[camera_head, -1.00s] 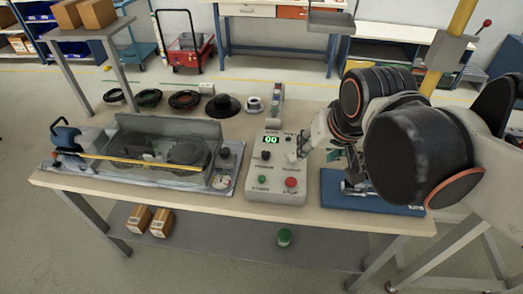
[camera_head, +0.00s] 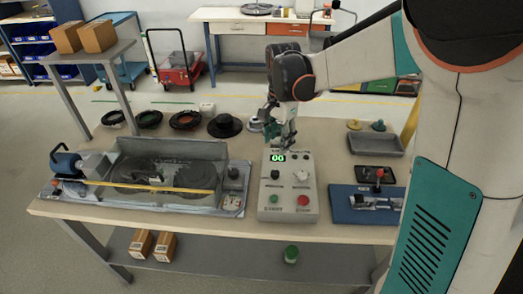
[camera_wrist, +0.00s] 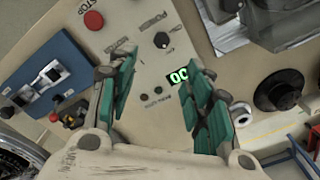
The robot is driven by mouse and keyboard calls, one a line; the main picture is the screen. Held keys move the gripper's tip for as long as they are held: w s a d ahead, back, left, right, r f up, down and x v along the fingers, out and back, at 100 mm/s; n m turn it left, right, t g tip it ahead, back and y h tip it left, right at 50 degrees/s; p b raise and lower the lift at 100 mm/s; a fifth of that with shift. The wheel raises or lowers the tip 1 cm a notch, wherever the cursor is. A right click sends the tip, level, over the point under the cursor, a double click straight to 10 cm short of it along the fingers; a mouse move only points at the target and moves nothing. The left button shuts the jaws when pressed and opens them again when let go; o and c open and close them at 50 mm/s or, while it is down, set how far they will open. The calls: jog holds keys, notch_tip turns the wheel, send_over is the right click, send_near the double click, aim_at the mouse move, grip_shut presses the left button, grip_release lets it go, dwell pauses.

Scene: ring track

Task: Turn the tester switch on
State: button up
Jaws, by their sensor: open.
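The tester (camera_head: 288,205) is a pale box on the table with a lit green display (camera_head: 278,157) reading 00. Its sloped face has a black knob (camera_head: 275,174), a light-coloured switch-like part (camera_head: 302,175), a green button (camera_head: 274,199) and a red button (camera_head: 303,200). My gripper (camera_head: 284,140) is over the tester's far end, pointing down. In the wrist view the open, empty teal fingers (camera_wrist: 163,72) frame the display (camera_wrist: 179,76). The black knob (camera_wrist: 162,40) and red STOP button (camera_wrist: 93,20) show beyond. The left finger may hide the light-coloured part there.
A clear-lidded fixture (camera_head: 160,172) stands left of the tester. A blue plate with a clamp (camera_head: 345,210) and a grey tray (camera_head: 376,145) are on the right. Several black rings and a flanged black part (camera_head: 225,126) lie along the back edge.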

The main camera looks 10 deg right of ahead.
aim_at(275, 172)
jog(key=f+b, duration=0.1)
jog(key=f, duration=0.3)
jog(key=f+b, duration=0.2)
jog(key=f, duration=0.3)
jog(key=f+b, duration=0.1)
jog(key=f, duration=0.4)
jog(key=shift+w+a+f, duration=0.1)
jog(key=shift+w+f, duration=0.05)
jog(key=shift+w, duration=0.1)
jog(key=shift+c, duration=0.2)
jog(key=c, duration=1)
